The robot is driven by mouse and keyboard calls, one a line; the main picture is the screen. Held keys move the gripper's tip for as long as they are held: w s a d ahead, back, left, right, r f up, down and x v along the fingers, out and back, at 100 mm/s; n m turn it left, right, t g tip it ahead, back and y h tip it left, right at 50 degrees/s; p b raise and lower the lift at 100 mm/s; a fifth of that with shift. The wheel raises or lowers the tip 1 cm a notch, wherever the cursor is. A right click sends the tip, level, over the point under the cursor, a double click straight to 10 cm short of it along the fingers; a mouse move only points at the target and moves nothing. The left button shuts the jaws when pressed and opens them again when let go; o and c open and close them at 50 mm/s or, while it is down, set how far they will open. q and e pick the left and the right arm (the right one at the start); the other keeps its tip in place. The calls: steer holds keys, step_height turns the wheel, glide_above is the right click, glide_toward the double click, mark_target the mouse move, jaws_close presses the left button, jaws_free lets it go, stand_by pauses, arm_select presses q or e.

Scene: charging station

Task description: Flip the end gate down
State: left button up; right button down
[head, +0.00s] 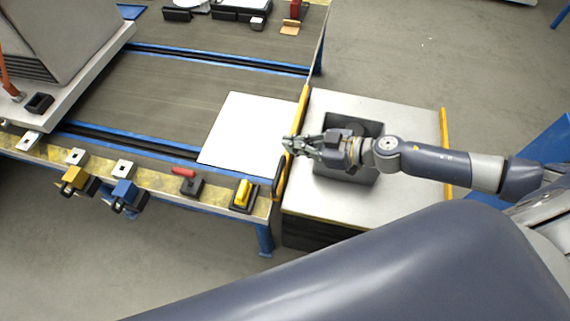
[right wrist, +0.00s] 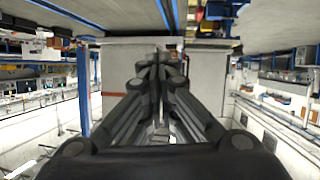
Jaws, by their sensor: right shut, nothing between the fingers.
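The end gate (head: 303,108) shows in the head view as a narrow yellow edge along the right end of the grey table, and it looks upright. A black handle-like part (head: 280,177) sits at its near end. My right gripper (head: 287,146) reaches in from the right, its fingertips at or just above the gate's yellow edge; I cannot tell whether they touch. In the right wrist view its fingers (right wrist: 157,68) are closed together and empty, in front of a pale grey panel (right wrist: 116,70). My left gripper is not in view.
A white sheet (head: 245,130) lies on the table just left of the gate. A grey-topped cart (head: 405,130) with a dark recess (head: 345,185) stands right of the gate, under my right arm. Yellow (head: 243,195), red (head: 184,172) and blue (head: 124,192) fixtures line the near edge.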

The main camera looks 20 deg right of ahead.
steer(key=s+d+f+g, duration=0.3)
steer(key=d, duration=0.3)
steer(key=shift+n+h, duration=0.3)
steer(key=shift+n, duration=0.1)
steer(key=shift+a, duration=0.15)
steer(key=d+f+b+x, duration=0.1)
steer(key=f+x, duration=0.1)
steer(key=x, duration=1)
steer(key=shift+s+f, duration=0.2)
steer(key=shift+f, duration=0.2)
steer(key=shift+a, duration=0.1)
